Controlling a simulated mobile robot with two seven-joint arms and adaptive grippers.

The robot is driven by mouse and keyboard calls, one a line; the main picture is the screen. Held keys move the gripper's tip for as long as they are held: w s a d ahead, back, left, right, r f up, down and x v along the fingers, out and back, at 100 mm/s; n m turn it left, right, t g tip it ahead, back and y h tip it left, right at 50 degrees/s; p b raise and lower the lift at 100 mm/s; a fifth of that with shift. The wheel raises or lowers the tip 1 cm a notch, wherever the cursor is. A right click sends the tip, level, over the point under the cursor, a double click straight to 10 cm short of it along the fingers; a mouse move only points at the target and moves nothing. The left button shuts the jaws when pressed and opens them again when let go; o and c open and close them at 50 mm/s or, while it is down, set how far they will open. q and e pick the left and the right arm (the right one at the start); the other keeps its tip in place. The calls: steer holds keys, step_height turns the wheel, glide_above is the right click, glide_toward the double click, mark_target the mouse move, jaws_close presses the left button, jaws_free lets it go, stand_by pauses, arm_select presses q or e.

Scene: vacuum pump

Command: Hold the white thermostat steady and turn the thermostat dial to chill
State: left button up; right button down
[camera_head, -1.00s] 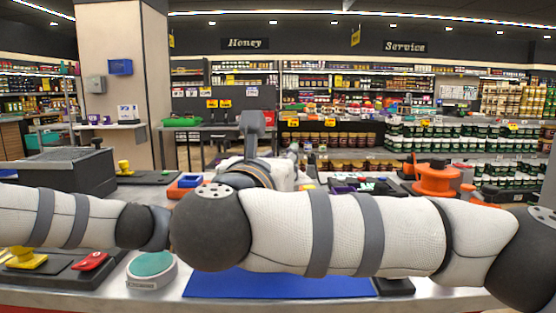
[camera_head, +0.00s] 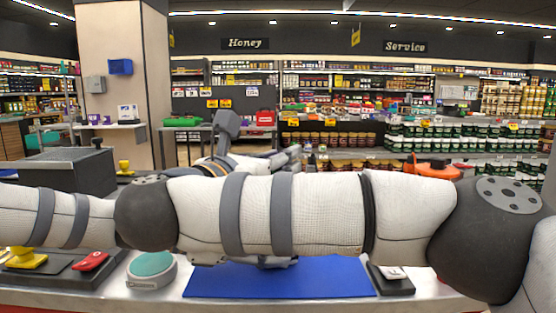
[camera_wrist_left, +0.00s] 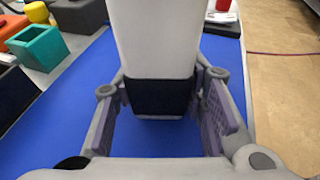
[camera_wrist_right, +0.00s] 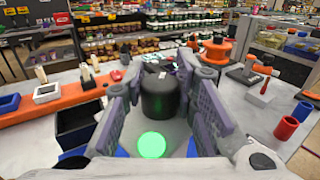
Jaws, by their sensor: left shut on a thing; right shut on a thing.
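The white thermostat (camera_wrist_left: 160,40) shows in the left wrist view as a white body with a dark end, over a blue mat (camera_wrist_left: 65,125). My left gripper (camera_wrist_left: 161,90) has a finger on each side of it and is shut on it. In the right wrist view my right gripper (camera_wrist_right: 160,75) is shut on a black cylinder, seemingly the thermostat dial (camera_wrist_right: 162,98). A lit green disc (camera_wrist_right: 152,145) shows just in front of the dial. The dial's marks cannot be read. In the head view my right arm hides the thermostat.
A white device with a teal top (camera_head: 152,268) and a red switch (camera_head: 91,261) stand at the front left. A grey-topped box (camera_head: 65,170) is behind them. A black-based switch (camera_head: 391,277) stands right of the mat. An orange spool (camera_wrist_right: 214,53) is farther back.

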steer(key=shift+f, duration=0.15)
arm_select(q)
steer(key=shift+c, duration=0.2)
arm_select(e)
steer(key=c, duration=1.2)
jaws_free()
steer(key=shift+c, duration=0.2)
arm_select(q)
steer(key=shift+o, duration=0.2)
arm_select(e)
steer(key=shift+s+a, duration=0.2)
steer(key=shift+a, duration=0.05)
arm_select(q)
steer(key=shift+c, duration=0.2)
arm_select(e)
steer(key=v, duration=1.1)
steer(key=shift+s, duration=0.25)
arm_select(q)
steer(key=o, duration=1)
steer(key=shift+c, duration=0.2)
